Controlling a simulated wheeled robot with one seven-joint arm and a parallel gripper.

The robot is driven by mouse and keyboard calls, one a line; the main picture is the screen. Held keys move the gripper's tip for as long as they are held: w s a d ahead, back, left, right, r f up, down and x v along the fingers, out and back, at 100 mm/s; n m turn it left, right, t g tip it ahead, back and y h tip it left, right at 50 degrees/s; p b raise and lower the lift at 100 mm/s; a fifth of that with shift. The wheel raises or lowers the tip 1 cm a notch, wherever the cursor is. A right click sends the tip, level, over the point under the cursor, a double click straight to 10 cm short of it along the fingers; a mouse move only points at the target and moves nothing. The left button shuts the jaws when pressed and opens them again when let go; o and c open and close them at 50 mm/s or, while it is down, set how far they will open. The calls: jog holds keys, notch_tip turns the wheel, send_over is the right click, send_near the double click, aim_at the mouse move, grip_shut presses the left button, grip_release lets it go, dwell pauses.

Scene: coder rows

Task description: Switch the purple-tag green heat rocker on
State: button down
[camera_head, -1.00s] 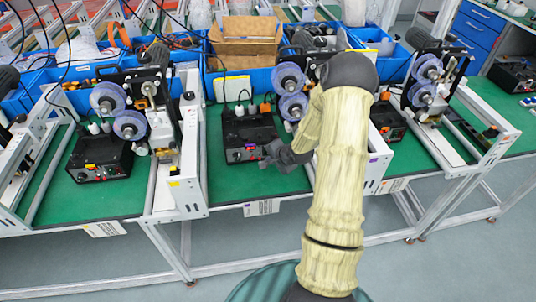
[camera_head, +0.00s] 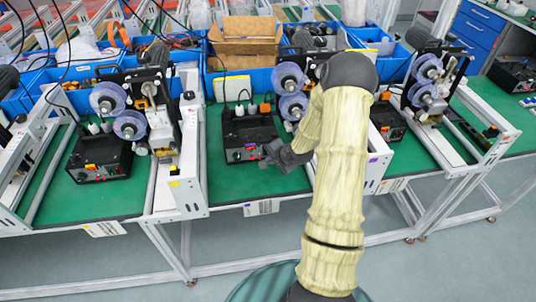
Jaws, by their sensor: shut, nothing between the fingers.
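The black control box (camera_head: 249,130) of the middle station sits on the green mat. A small red and purple patch (camera_head: 250,147) shows on its front face, near its right end. The separate switches there are too small to tell apart, so I cannot see the green rocker or its position. My gripper (camera_head: 264,157) is shut and empty, just right of that patch at the front right corner of the box. It hides part of that corner, and I cannot tell whether it touches the box. A purple sticker (camera_head: 373,159) is on the white frame right of my arm.
Similar black boxes stand at the left (camera_head: 100,158) and right (camera_head: 388,120) stations. Clear reels (camera_head: 291,76) hang behind my gripper. Blue bins (camera_head: 242,78) line the back. The green mat (camera_head: 222,186) in front of the middle box is clear.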

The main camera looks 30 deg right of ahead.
jog(key=shift+w, duration=0.1)
dwell(0.5)
jog(key=shift+w+d+f+p, duration=0.1)
jog(key=shift+w+p, duration=0.2)
jog(key=shift+p, duration=0.1)
jog(key=shift+w+d, duration=0.1)
jog(key=shift+w, duration=0.25)
dwell(0.6)
jog(key=shift+s+a+p, duration=0.2)
jog(key=shift+s+p, duration=0.1)
jog(key=shift+s, duration=0.45)
jog(key=shift+s, duration=0.15)
jog(key=shift+s+a+r, duration=0.15)
jog(key=shift+s+a, duration=0.1)
jog(key=shift+s, duration=0.5)
jog(key=shift+s+a+r, duration=0.2)
jog(key=shift+s, duration=0.55)
jog(key=shift+s+a+r, duration=0.15)
jog(key=shift+s+a, duration=0.1)
jog(key=shift+s, duration=0.5)
